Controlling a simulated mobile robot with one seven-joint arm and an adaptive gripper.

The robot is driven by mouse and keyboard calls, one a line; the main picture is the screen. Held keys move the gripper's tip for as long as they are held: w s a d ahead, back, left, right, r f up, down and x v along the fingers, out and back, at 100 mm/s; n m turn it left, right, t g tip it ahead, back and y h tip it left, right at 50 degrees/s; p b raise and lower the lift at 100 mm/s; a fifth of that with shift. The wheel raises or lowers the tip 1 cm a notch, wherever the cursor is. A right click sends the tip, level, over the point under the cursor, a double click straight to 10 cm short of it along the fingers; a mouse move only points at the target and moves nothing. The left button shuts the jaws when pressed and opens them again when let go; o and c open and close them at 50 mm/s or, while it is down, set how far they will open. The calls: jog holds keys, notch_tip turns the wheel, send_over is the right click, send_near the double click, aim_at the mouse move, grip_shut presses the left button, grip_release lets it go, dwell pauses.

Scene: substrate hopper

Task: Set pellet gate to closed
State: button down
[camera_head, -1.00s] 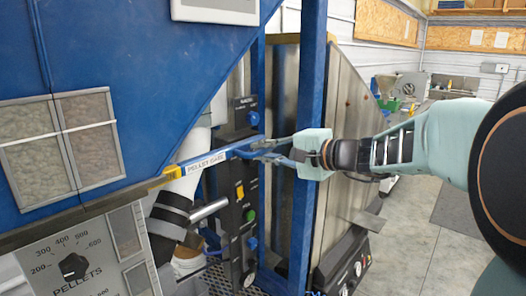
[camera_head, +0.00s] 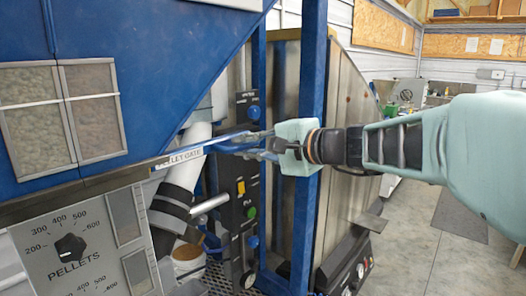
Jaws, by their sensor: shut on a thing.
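The pellet gate (camera_head: 180,159) is a blue slide bar with a white "PELLET GATE" label, sticking out to the right from under the lower edge of the blue hopper (camera_head: 150,105). My gripper (camera_head: 238,145) reaches in from the right in front of the blue upright post. It is shut on the bar's right-hand end, and its fingers hide much of that end. The label sits close against the hopper edge, and only a trace of yellow shows at its left.
A blue post (camera_head: 311,130) stands just behind my gripper. A black control panel (camera_head: 245,190) with coloured knobs is below and behind the bar. A pellets dial (camera_head: 70,247) is at lower left.

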jog(key=shift+s+a+f, duration=0.1)
jog(key=shift+a, duration=0.05)
jog(key=c, duration=2)
grip_release()
jog(key=shift+s, duration=0.15)
